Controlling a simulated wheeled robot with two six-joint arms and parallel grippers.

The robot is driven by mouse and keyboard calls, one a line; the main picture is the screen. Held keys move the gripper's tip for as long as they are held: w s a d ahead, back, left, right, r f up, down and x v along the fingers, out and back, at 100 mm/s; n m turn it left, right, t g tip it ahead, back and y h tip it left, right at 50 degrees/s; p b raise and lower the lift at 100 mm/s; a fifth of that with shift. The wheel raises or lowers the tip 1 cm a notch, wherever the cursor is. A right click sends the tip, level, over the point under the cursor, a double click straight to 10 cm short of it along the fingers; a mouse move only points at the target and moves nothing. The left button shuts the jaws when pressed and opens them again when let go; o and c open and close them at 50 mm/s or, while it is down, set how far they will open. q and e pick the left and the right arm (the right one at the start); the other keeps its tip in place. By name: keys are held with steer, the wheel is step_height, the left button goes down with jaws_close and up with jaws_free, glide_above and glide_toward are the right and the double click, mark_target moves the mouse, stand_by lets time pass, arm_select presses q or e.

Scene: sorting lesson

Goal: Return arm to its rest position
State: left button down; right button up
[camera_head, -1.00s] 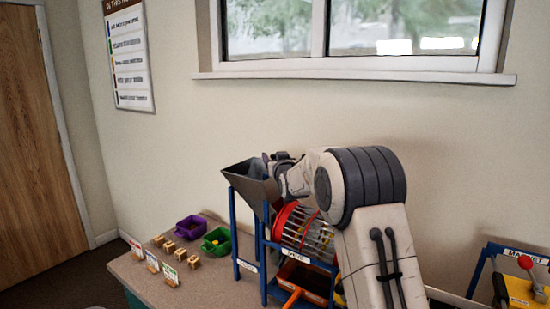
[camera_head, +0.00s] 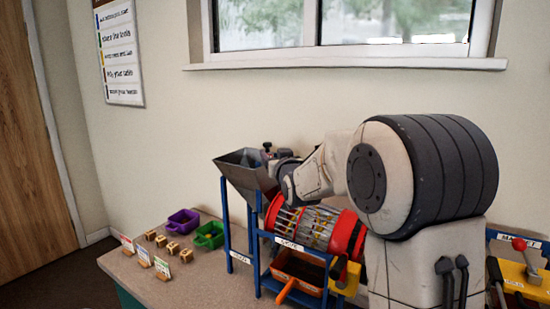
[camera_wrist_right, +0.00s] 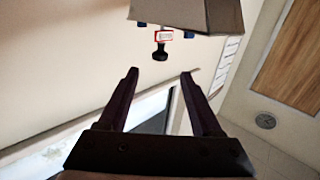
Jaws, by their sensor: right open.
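My right arm reaches in from the right in the head view, bent over the sorting machine. Its gripper (camera_head: 270,160) is at the rim of the grey hopper (camera_head: 236,170), partly hidden by the hopper and the wrist. In the right wrist view the gripper (camera_wrist_right: 160,76) has its two dark fingers spread apart with nothing between them. The hopper (camera_wrist_right: 190,14) shows past the fingertips at the top, with a small red-and-white tag and a black knob beside it. My left gripper is not in view.
A red-ended wire drum (camera_head: 310,222) sits in a blue frame (camera_head: 228,225) below my right arm. An orange tray (camera_head: 300,272) is under the drum. Purple (camera_head: 184,222) and green (camera_head: 209,236) bins and several wooden blocks stand left on the table. A yellow device (camera_head: 528,280) is at right.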

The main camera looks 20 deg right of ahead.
stand_by(0.3)
steer(key=s+a+f+n+g+y+p, duration=0.1)
steer(key=s+a+f+n+g+y, duration=0.1)
steer(key=s+a+f+g, duration=0.5)
steer(key=s+a+f+n+g+y+p, duration=0.25)
steer(key=s+a+f, duration=0.25)
steer(key=s+a, duration=0.6)
steer(key=s+a+f+n+g, duration=0.1)
steer(key=s+f+g, duration=0.1)
steer(key=s, duration=0.6)
steer(key=s+a+f+n+g+h+p, duration=0.1)
steer(key=s+f+n+g, duration=0.1)
steer(key=s, duration=0.7)
steer(key=s+a+f+n+g, duration=0.1)
steer(key=s+f+g, duration=0.2)
steer(key=s, duration=0.6)
steer(key=shift+s+a+g, duration=0.15)
steer(key=shift+s+g, duration=0.05)
steer(key=shift+g, duration=0.45)
steer(key=shift+c, duration=1.2)
